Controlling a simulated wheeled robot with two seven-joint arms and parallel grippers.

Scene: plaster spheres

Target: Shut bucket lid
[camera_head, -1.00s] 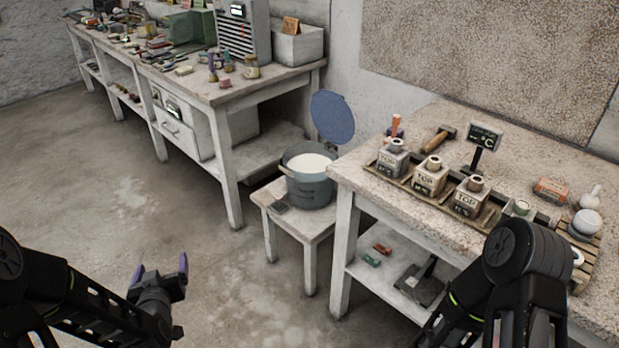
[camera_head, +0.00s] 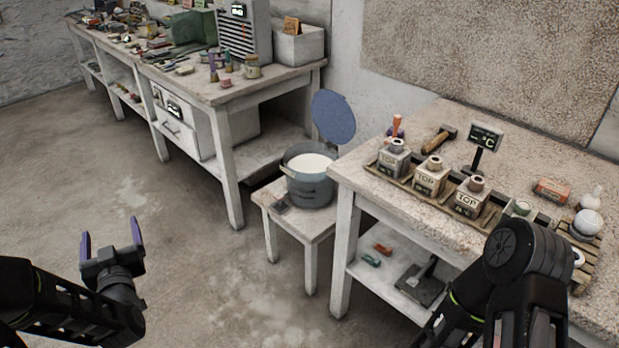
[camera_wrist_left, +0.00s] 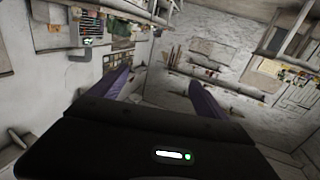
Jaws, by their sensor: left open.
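The grey bucket (camera_head: 310,188) stands on a low white stool (camera_head: 283,220) in the head view, with white material inside. Its blue round lid (camera_head: 333,117) stands raised, nearly upright, at the bucket's back right edge. My left gripper (camera_head: 111,238) is at the lower left over bare floor, well apart from the bucket, with its two purple fingers spread and nothing between them. The fingers also show apart in the left wrist view (camera_wrist_left: 160,92); I cannot make out the bucket there. My right arm is at the lower right; its gripper is out of view.
A stone-topped table (camera_head: 405,208) with several labelled blocks (camera_head: 430,177) stands right of the stool. A long workbench (camera_head: 215,92) with tools and a box stands behind left. The floor (camera_head: 190,260) between my left gripper and the stool is clear.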

